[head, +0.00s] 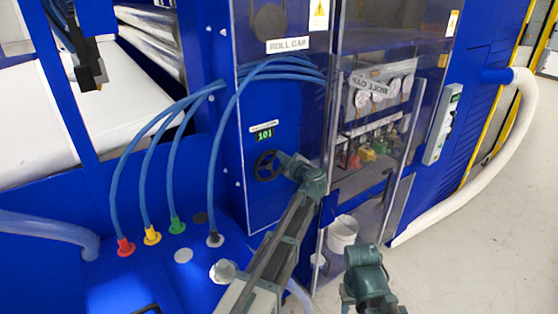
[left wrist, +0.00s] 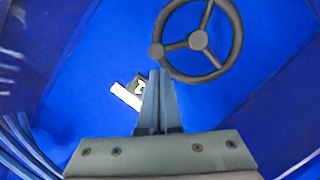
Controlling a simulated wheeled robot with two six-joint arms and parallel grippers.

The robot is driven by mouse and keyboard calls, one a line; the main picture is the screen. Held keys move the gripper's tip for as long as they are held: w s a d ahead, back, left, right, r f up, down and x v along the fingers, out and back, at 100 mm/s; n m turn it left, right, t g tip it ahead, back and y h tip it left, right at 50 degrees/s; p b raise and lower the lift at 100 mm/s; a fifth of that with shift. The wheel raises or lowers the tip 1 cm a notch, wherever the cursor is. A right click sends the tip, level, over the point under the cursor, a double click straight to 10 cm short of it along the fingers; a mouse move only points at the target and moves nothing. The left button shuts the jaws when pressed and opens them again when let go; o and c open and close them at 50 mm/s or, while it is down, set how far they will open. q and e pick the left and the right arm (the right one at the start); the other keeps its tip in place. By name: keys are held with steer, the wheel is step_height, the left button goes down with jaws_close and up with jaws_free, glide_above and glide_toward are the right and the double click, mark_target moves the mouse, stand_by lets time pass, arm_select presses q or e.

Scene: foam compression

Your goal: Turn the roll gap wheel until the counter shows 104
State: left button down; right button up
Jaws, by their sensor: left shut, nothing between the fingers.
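The roll gap wheel (head: 258,168) is a dark three-spoked handwheel on the blue panel. The green-lit counter (head: 265,135) above it reads 101. In the left wrist view the wheel (left wrist: 199,40) is at the top, with a round handle knob (left wrist: 157,51) at its rim's left side. My left gripper (head: 284,158) is at the wheel's right side in the head view. In the left wrist view its fingers (left wrist: 160,74) are shut and empty, their tips just below the knob; I cannot tell if they touch. The fingers partly cover the counter (left wrist: 139,90) there.
A ROLL GAP label (head: 288,45) is above on the panel. Blue hoses (head: 213,160) arch left of the wheel to coloured fittings. A clear door (head: 385,100) stands right of the wheel, with a white bucket (head: 342,233) below. Open floor lies at the right.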

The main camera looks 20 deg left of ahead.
arm_select(q)
steer(key=shift+w+d+f+m, duration=0.25)
steer(key=shift+w+d+m, duration=0.1)
steer(key=shift+w+m, duration=0.15)
stand_by(0.7)
steer(key=w+d+f+m+g+y+b, duration=0.2)
steer(key=f+m+b, duration=0.8)
steer(key=m, duration=0.5)
steer(key=w+g+y+b, duration=0.1)
steer(key=g+y, duration=0.1)
steer(key=shift+d+f+m+g+b, duration=0.25)
steer(key=shift+d+m+g+b, duration=0.05)
steer(key=shift+m+g+b, duration=0.1)
steer(key=shift+f, duration=0.15)
